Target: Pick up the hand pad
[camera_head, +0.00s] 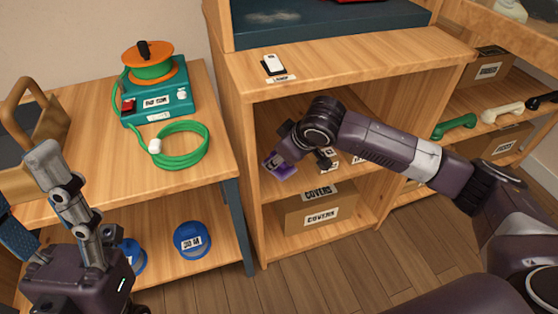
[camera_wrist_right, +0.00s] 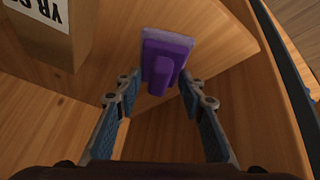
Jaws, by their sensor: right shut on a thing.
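The hand pad is a small purple block with a raised grip and a paler edge. In the right wrist view the hand pad (camera_wrist_right: 165,60) sits between the two blue-padded fingers of my right gripper (camera_wrist_right: 160,88), which is shut on it. In the head view the hand pad (camera_head: 279,167) shows at the end of my right arm, in front of the middle opening of the wooden shelf unit. My left gripper (camera_head: 24,185) is at the lower left, fingers pointing up and apart, seemingly empty; its far finger is partly cut off by the picture edge.
The wooden shelf unit (camera_head: 248,200) holds a box labelled COVERS (camera_head: 318,212) low down. A bench (camera_head: 215,115) at left carries a teal device (camera_head: 160,103) with a green hose (camera_head: 178,148). Phone handsets (camera_head: 453,126) lie on the right shelf.

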